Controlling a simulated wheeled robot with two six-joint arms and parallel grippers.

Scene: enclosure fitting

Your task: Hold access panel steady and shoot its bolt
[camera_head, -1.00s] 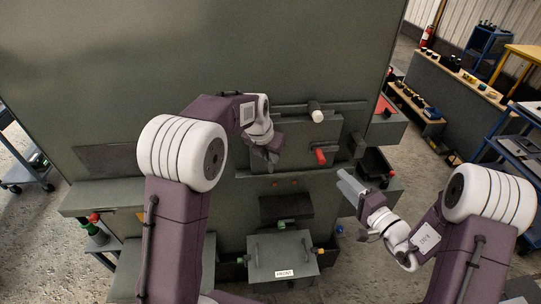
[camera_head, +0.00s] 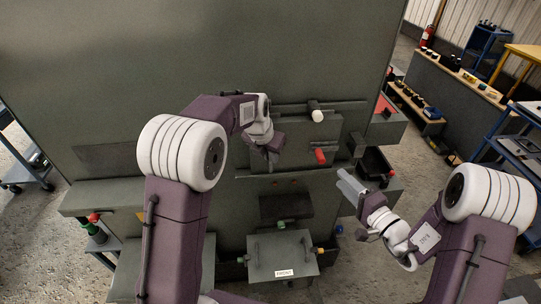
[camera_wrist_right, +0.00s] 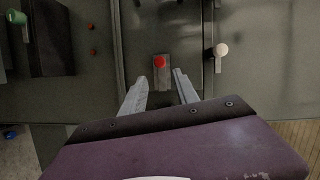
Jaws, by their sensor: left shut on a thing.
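The grey access panel (camera_head: 296,136) stands against the large grey enclosure, under a dark horizontal rail. My left gripper (camera_head: 272,157) is shut at the panel's left part; the exact spot it grips is hidden by the gripper and arm. A red-knobbed part (camera_head: 320,156) sits at the panel's lower right; its red knob and small grey plate also show in the right wrist view (camera_wrist_right: 160,62). A white knob (camera_head: 317,115) stands out at the panel's top edge. I cannot tell which knob belongs to the bolt. My right gripper (camera_head: 349,184) is open and empty, below and right of the red knob, apart from it.
A lower grey box with a label (camera_head: 283,258) and green and yellow knobs at its sides sits below. An open dark bin (camera_head: 376,163) is right of the panel, close to my right gripper. A shelf bench (camera_head: 455,85) and blue cart stand further right.

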